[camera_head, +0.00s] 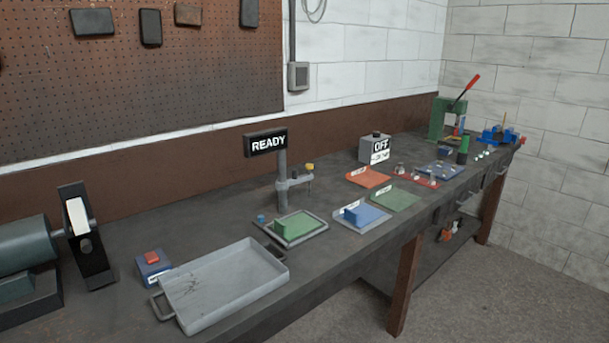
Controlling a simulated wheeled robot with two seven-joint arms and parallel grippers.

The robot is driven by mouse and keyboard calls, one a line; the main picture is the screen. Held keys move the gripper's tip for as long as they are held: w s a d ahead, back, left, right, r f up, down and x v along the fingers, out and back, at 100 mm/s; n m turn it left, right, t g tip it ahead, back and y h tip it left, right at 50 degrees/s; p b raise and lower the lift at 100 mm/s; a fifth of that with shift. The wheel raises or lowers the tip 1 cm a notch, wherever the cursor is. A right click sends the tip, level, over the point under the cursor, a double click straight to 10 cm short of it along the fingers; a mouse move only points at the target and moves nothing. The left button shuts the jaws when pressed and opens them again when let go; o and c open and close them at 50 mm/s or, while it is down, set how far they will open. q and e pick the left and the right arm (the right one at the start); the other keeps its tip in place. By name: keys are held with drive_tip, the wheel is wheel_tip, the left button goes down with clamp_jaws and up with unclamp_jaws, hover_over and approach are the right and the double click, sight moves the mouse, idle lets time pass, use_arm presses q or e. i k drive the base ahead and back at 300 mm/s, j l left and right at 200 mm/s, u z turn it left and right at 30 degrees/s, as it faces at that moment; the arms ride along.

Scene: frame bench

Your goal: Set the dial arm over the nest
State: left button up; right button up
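A grey post (282,165) stands on the bench under a black sign reading READY (265,143). A short grey arm (294,182) reaches right from the post and carries a slim upright part with a yellow top (309,167). The arm's end is up and to the right of a green block (294,225), which sits in a shallow grey tray (270,232) in front of the post. I cannot tell for certain whether this tray is the nest. A small blue piece (261,219) is at the tray's left. Neither of my grippers shows in this view.
A large empty grey tray (222,285) with handles lies in front. A blue box with a red button (153,265) and a grinder-like machine (28,252) stand left.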

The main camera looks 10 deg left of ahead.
sight(296, 179)
drive_tip(key=i+l+u, duration=0.1)
drive_tip(key=u, duration=0.3)
drive_tip(key=l+u, duration=0.15)
drive_tip(key=u, duration=0.25)
drive_tip(key=i+l+u, duration=0.1)
drive_tip(key=u, duration=0.35)
drive_tip(key=l+u, duration=0.2)
drive_tip(key=u, duration=0.2)
drive_tip(key=l+u, duration=0.15)
drive_tip(key=l, duration=0.35)
drive_tip(key=l+u, duration=0.15)
drive_tip(key=l, duration=0.3)
drive_tip(key=k+l+u, duration=0.1)
drive_tip(key=l, duration=0.35)
drive_tip(key=k+l+u, duration=0.15)
drive_tip(key=l, duration=0.3)
drive_tip(key=k+l+u, duration=0.15)
drive_tip(key=l, duration=0.35)
drive_tip(key=k+l+u, duration=0.15)
drive_tip(key=l, duration=0.25)
drive_tip(key=k+l, duration=0.1)
drive_tip(key=l, duration=0.65)
drive_tip(key=k, duration=0.05)
